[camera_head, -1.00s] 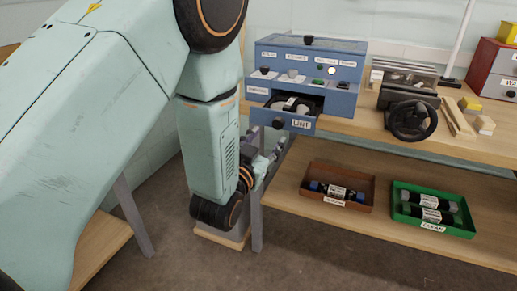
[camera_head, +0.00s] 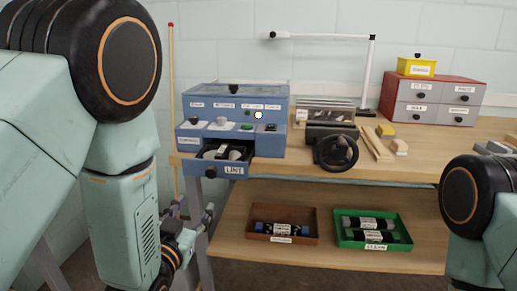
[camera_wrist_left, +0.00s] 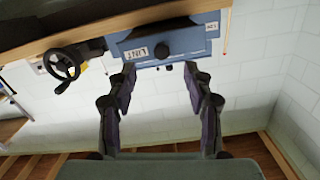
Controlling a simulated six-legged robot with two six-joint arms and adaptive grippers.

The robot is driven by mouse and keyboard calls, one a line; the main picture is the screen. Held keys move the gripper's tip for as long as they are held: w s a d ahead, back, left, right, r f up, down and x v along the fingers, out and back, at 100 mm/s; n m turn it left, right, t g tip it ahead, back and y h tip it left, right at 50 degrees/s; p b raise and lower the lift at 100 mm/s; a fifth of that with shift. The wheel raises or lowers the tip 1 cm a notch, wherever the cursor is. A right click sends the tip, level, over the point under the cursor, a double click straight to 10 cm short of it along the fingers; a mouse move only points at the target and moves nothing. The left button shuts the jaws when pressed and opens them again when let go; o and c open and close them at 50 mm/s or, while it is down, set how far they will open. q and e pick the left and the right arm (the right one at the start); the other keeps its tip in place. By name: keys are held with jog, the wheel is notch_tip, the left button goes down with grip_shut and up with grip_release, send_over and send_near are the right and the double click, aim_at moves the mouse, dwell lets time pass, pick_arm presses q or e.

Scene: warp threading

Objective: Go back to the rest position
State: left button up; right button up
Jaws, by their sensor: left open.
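My left gripper (camera_head: 192,218) hangs low at the left of the bench in the head view, beside the bench leg and below the blue box. In the left wrist view its two fingers (camera_wrist_left: 159,72) are spread wide with nothing between them. The blue box (camera_head: 235,98) stands on the bench with its LINT drawer (camera_head: 234,170) pulled out; the drawer also shows beyond the fingers in the wrist view (camera_wrist_left: 180,44). My right arm shows only as an upper part at the right edge; its gripper is out of view.
The bench (camera_head: 300,165) carries a vise with a handwheel (camera_head: 336,153), wooden strips (camera_head: 377,146) and a red-grey drawer cabinet (camera_head: 432,98). The lower shelf (camera_head: 330,255) holds a brown tray (camera_head: 284,239) and a green tray (camera_head: 373,245), each with dark cylinders.

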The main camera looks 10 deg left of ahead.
pick_arm(q)
jog(key=s+a+f+n+g, duration=0.1)
jog(key=s+f+g, duration=0.5)
jog(key=f, duration=0.4)
jog(key=s+a+f+n+g, duration=0.1)
jog(key=s+f+g, duration=0.3)
jog(key=s+f, duration=0.5)
jog(key=s+f+g, duration=0.3)
jog(key=s+f, duration=0.2)
jog(key=s, duration=0.5)
jog(key=s+a+f+g, duration=0.1)
jog(key=s+f+g, duration=0.3)
jog(key=s, duration=0.6)
jog(key=shift+f+n+y, duration=0.3)
jog(key=shift+f+n, duration=0.1)
jog(key=shift+f, duration=0.4)
